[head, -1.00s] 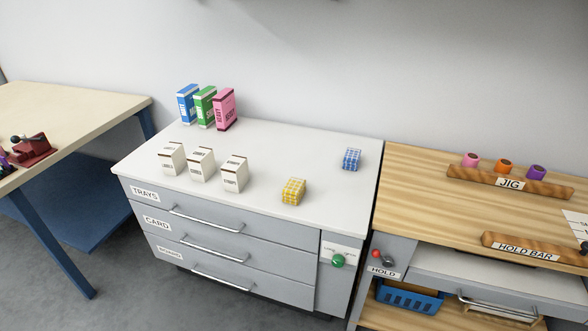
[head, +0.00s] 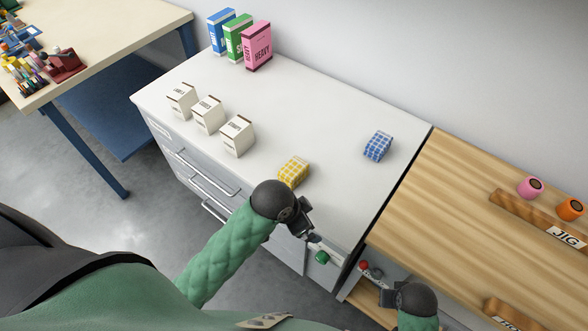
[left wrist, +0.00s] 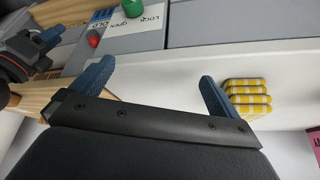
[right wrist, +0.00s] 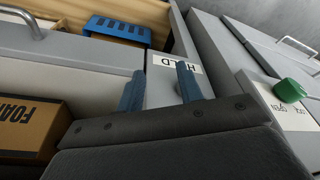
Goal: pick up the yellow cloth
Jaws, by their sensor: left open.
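The yellow cloth (head: 294,172) is a small folded, checked block lying on the white top of the drawer cabinet, near its front edge. My left gripper (head: 307,228) is just in front of and to the right of it, near the cabinet's front edge. In the left wrist view the left fingers (left wrist: 155,88) are wide apart and empty, and the yellow cloth (left wrist: 248,98) lies outside them, beside the right finger. My right gripper (head: 390,297) is low in front of the wooden bench; its fingers (right wrist: 160,88) are apart with nothing between them.
A blue checked cloth (head: 378,146) lies to the right on the cabinet top (head: 320,115). Several white boxes (head: 208,115) stand to the left, with blue, green and pink boxes (head: 257,46) behind. A green knob (head: 321,257) is on the cabinet front. The wooden bench (head: 450,215) adjoins right.

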